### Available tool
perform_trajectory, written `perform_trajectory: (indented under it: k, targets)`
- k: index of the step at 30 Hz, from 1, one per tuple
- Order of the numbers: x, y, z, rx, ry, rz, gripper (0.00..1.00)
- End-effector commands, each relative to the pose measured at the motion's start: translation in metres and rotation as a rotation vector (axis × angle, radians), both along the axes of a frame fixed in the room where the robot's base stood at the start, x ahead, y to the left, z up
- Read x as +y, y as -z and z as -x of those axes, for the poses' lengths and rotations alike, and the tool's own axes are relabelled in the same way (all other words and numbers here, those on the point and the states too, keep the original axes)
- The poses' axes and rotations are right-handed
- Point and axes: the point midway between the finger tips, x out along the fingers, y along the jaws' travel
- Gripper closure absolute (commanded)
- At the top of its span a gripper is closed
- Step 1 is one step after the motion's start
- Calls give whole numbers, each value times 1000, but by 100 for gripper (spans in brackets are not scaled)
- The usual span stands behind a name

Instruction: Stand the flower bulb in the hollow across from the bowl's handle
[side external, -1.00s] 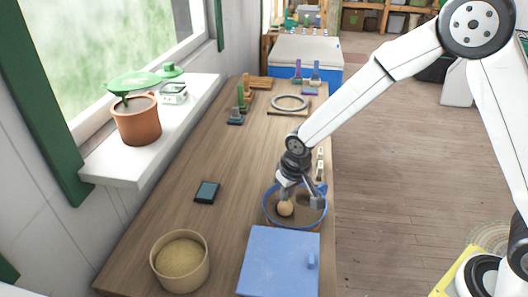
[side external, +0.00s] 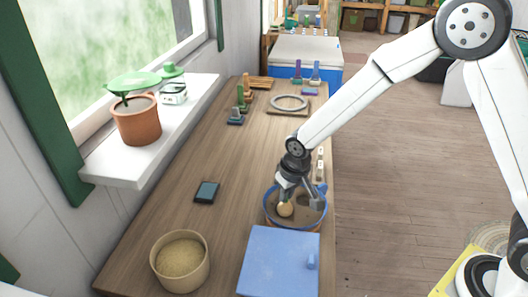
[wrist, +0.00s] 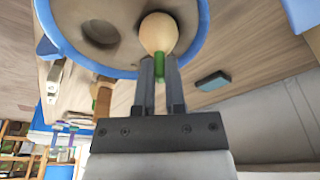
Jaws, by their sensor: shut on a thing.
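The pale tan flower bulb (wrist: 159,34) has a green shoot. In the wrist view my gripper (wrist: 159,72) is shut on the shoot, with the round bulb beyond the fingertips. The bowl (side external: 267,214) has a blue rim and a soil-brown inside. Its blue handle (side external: 322,188) is at the upper right of the rim in the side view. The bulb (side external: 285,209) is upright inside the bowl, on the side away from the handle. One dark hollow (wrist: 100,32) shows empty beside the bulb. Any hollow under the bulb is hidden, and I cannot tell whether the bulb touches bottom.
A blue box (side external: 278,262) stands just in front of the bowl. A tan tub (side external: 180,263) is at front left, and a dark flat block (side external: 207,192) lies left of the bowl. A ring (side external: 289,103) and small upright pieces stand farther back.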

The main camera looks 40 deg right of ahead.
Motion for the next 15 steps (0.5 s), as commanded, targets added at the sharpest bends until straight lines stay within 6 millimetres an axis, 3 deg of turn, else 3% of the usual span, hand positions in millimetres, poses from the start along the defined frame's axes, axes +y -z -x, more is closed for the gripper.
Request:
perform_trajectory:
  k: [15]
  targets:
    - [0,11,0,1,0,0,100]
